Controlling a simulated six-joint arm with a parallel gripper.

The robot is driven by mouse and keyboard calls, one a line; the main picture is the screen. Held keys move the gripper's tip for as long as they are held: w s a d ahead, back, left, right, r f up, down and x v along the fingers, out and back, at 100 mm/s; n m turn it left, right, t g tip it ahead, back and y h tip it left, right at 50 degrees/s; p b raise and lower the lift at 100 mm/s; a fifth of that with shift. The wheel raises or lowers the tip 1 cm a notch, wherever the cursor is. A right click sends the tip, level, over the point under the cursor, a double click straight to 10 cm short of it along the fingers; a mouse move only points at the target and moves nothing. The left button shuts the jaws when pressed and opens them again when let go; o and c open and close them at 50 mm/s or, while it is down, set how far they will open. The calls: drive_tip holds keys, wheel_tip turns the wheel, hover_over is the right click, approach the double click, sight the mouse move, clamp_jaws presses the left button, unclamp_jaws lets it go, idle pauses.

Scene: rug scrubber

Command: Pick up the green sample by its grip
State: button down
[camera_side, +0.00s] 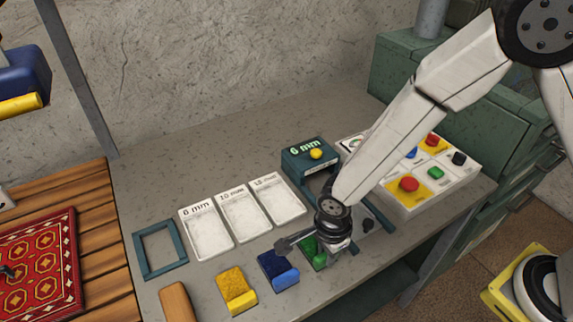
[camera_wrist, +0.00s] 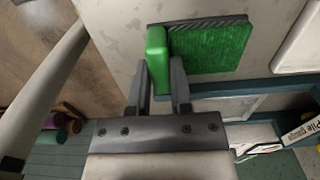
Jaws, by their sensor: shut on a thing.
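The green sample (camera_wrist: 208,50) is a green pile piece with a raised green grip along one edge. In the wrist view my gripper (camera_wrist: 164,78) has a finger on each side of that grip (camera_wrist: 157,50) and is shut on it. In the side view the green sample (camera_side: 314,250) is partly hidden under my gripper (camera_side: 325,248), near the front edge of the bench. I cannot tell whether it is resting on the bench or raised.
A blue sample (camera_side: 277,269) and a yellow sample (camera_side: 236,291) lie to the left. White labelled trays (camera_side: 207,231) stand behind them, with an empty teal frame (camera_side: 160,250) at left. A 6 mm gauge box (camera_side: 305,157) and a button panel (camera_side: 440,190) stand behind my arm.

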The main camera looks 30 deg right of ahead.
wheel_tip(320, 180, up, 10)
idle(0.7)
drive_tip(key=shift+w+d, duration=0.1)
idle(0.6)
